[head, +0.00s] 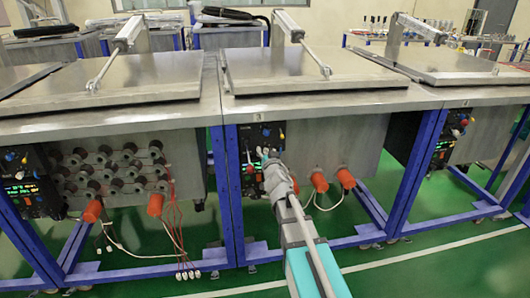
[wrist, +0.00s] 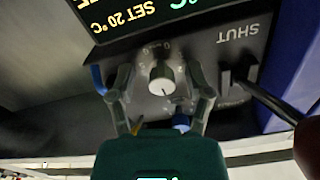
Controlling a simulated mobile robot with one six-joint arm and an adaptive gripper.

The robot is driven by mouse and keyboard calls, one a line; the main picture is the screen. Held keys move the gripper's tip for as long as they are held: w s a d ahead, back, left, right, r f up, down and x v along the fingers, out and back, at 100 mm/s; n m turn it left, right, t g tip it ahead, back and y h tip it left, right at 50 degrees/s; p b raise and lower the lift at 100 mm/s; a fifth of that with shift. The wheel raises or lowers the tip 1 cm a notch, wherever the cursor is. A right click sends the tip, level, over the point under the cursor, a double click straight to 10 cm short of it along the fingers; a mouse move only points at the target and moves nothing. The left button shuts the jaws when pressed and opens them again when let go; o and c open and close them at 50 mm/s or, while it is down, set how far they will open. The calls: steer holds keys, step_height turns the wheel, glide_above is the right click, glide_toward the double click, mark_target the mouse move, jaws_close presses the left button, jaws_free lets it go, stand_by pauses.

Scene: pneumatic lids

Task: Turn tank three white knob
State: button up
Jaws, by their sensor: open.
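The white knob (wrist: 161,79) is on a dark panel in the wrist view, with a dark line on its face. My gripper (wrist: 160,82) is open, with one finger on each side of the knob. Small gaps seem to show between fingers and knob; I cannot tell if they touch. In the head view my gripper (head: 268,160) is at the control panel (head: 252,138) of the middle tank (head: 325,145). A small mark there seems to read 3. My gripper hides the knob in that view.
A lit display reading SET 20 °C (wrist: 135,15) appears upside down beside the knob. A black lever (wrist: 265,95) stands near the SHUT label (wrist: 238,34). Orange fittings (head: 319,181) and blue frame posts (head: 232,195) are near my arm. The green floor in front is mostly open.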

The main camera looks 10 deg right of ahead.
steer(key=shift+c, duration=0.2)
jaws_close()
steer(key=shift+n, duration=0.5)
steer(key=n, duration=0.8)
steer(key=shift+n, duration=0.4)
steer(key=n, duration=0.5)
steer(key=shift+n, duration=0.3)
steer(key=n, duration=0.4)
steer(key=shift+n, duration=0.3)
